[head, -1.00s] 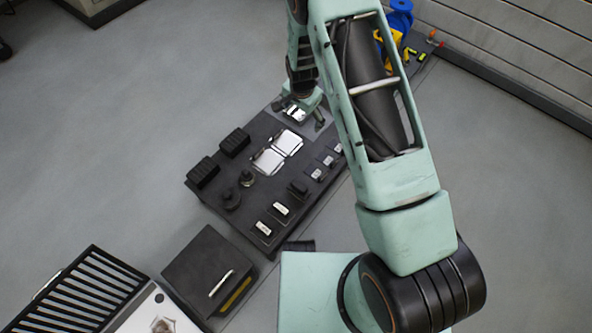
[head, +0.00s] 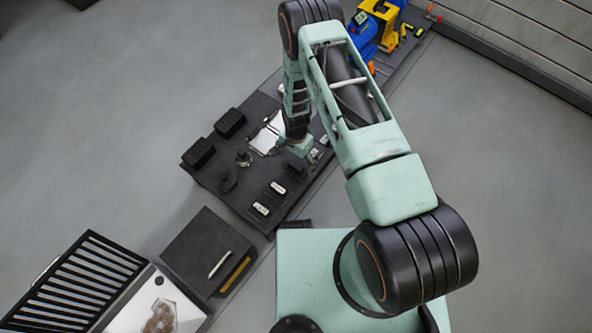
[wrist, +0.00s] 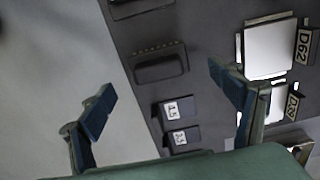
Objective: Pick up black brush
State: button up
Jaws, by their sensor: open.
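A black brush (wrist: 160,66) with a dotted bristle row along one long side lies on the dark bench top (wrist: 205,75), near its edge. In the head view the brush (head: 295,169) shows only as a small dark shape just below my gripper (head: 303,152). In the wrist view my gripper (wrist: 164,88) is open and empty. Its left finger is over the floor beyond the bench edge and its right finger is over the bench. The brush lies ahead of the gap between the fingers, apart from both.
Two labelled dark blocks, 4.5 (wrist: 178,110) and 3.5 (wrist: 183,137), sit by the brush. White plates (wrist: 270,50) lie to the right. Ribbed black blocks (head: 230,123) and round dark pieces (head: 243,159) stand elsewhere on the bench. A dark box (head: 206,250) stands nearby.

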aim_at(296, 165)
notch_tip(296, 165, down, 5)
jog(key=shift+s+b, duration=0.15)
jog(key=shift+b, duration=0.7)
jog(key=shift+r, duration=0.1)
jog(key=c, duration=1.3)
